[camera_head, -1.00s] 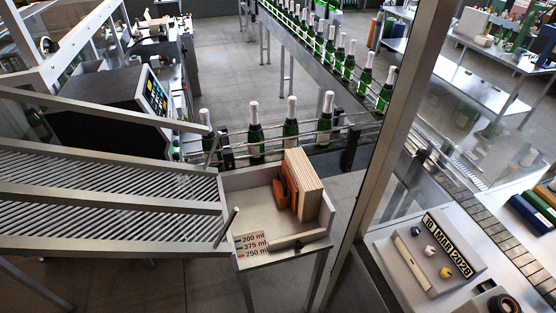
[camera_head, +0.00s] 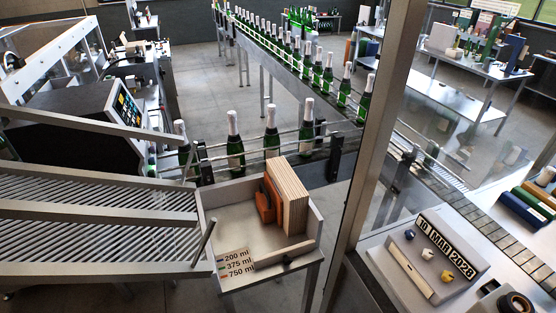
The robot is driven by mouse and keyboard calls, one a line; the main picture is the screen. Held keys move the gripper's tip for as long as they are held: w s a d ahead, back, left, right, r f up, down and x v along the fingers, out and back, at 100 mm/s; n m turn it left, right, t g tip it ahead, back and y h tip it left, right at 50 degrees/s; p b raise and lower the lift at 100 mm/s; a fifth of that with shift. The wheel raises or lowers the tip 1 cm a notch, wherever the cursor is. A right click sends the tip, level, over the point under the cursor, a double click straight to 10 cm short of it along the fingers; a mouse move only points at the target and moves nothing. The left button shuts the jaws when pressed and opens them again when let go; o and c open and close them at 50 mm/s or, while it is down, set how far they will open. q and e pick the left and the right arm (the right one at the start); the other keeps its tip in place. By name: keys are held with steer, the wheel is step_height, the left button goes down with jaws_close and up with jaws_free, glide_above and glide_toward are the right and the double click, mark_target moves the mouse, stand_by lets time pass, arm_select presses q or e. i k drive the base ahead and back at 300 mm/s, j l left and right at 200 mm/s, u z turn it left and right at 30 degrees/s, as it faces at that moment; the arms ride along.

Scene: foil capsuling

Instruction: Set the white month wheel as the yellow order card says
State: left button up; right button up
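The date block (camera_head: 400,262) lies on the bench at the lower right, a grey panel with a black date strip (camera_head: 446,247) that reads 10 MAR and a year like 2023; its last digit is hard to read. Three small knobs sit below the strip: a blue one (camera_head: 409,234), the white month wheel (camera_head: 428,254) in the middle, and a yellow one (camera_head: 447,276). I cannot make out a yellow order card in this view. Neither of my grippers is in view.
A glass screen's metal post (camera_head: 382,130) stands left of the date block. A tray (camera_head: 222,205) holds wooden boards (camera_head: 288,197) and a bottle-size label (camera_head: 237,262). Green bottles (camera_head: 235,145) stand on the conveyor behind. A dark round object (camera_head: 515,302) sits at the lower right.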

mark_target(427, 255)
steer(key=z, duration=1.65)
